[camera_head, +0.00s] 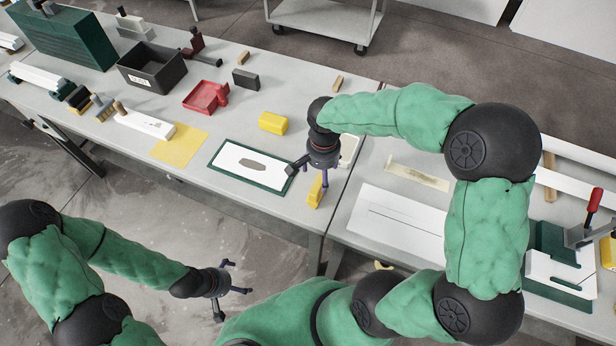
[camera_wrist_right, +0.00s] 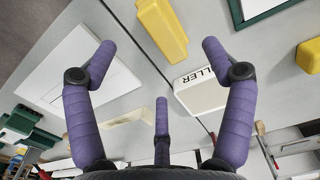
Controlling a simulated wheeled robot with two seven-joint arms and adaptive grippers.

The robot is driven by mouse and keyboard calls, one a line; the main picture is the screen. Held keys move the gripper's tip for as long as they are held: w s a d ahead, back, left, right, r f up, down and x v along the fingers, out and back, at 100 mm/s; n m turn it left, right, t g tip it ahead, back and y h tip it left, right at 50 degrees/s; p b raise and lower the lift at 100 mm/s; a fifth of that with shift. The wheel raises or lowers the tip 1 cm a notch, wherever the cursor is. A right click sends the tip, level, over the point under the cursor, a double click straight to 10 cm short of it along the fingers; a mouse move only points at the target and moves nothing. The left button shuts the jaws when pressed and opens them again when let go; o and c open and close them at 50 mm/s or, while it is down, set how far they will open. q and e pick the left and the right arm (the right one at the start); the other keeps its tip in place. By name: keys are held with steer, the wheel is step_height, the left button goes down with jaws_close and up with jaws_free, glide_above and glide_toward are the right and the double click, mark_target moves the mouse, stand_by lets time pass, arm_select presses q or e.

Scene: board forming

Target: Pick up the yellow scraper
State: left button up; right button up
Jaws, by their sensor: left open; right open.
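The yellow scraper (camera_head: 314,192) lies on the bench near its front edge, close to the seam between two tables. In the right wrist view the scraper (camera_wrist_right: 162,28) shows at the top, between and beyond the purple fingertips. My right gripper (camera_head: 312,176) is open and empty, above and just behind the scraper in the head view. In its wrist view the gripper (camera_wrist_right: 158,45) has its fingers spread wide, with no visible contact. My left gripper (camera_head: 234,279) is open and empty, held low in front of the bench.
A yellow block (camera_head: 272,123) lies behind the green-framed board (camera_head: 252,165). A white tray with partly hidden lettering (camera_wrist_right: 202,92) sits close to the scraper. A red tray (camera_head: 206,97) and black bin (camera_head: 151,68) stand farther left. A white sheet (camera_head: 395,222) lies to the right.

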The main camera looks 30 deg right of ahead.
mark_target(320, 191)
steer(key=f, duration=0.4)
steer(key=shift+s+f+b, duration=0.25)
steer(key=shift+b, duration=0.15)
steer(key=shift+w+f+b, duration=0.15)
steer(key=shift+f+b, duration=0.4)
steer(key=shift+f, duration=2.45)
steer(key=c, duration=1.3)
